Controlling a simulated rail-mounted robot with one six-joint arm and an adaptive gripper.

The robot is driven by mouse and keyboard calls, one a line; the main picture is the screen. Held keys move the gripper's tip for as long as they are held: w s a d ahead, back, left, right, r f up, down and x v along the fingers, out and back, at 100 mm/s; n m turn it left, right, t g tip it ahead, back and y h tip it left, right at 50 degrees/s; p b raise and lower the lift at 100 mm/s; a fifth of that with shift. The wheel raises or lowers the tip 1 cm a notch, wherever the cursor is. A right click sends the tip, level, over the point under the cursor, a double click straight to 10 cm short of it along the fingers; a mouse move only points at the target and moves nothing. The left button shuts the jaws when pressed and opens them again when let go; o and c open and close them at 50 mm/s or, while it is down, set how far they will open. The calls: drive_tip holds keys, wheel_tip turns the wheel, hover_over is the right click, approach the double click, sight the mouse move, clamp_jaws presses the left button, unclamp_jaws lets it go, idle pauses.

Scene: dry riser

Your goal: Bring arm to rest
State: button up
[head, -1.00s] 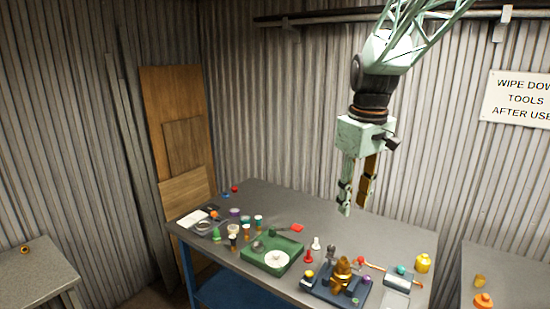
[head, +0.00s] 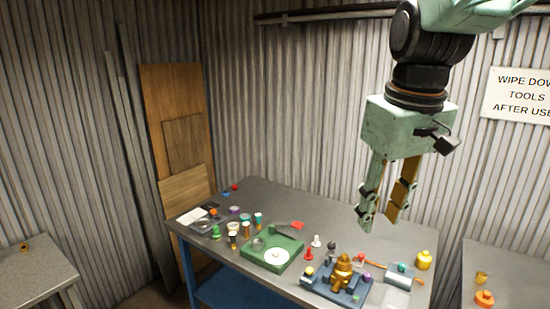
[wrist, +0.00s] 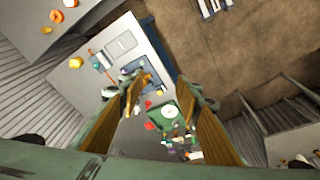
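My gripper (head: 378,222) hangs above the right half of the grey workbench (head: 330,225) in the head view, pointing down. Its two fingers are spread with a gap between them and nothing in it. In the wrist view the fingers (wrist: 165,105) frame the bench from high above, apart, with no object between the pads. My arm comes in from the upper right. The fingers are clear of everything on the bench.
A green tray (head: 253,258) with a white disc and a blue fixture (head: 318,285) holding a brass part (head: 343,270) stand on the bench. Several small bottles and caps lie at its left. Side tables flank the bench.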

drive_tip(key=s+f+m+b, duration=0.1)
drive_tip(key=s+f, duration=0.1)
drive_tip(key=s, duration=1)
drive_tip(key=s+f+m+t+b, duration=0.1)
drive_tip(key=s+f+m, duration=0.1)
drive_tip(key=s, duration=1)
drive_tip(key=shift+m+t, duration=0.3)
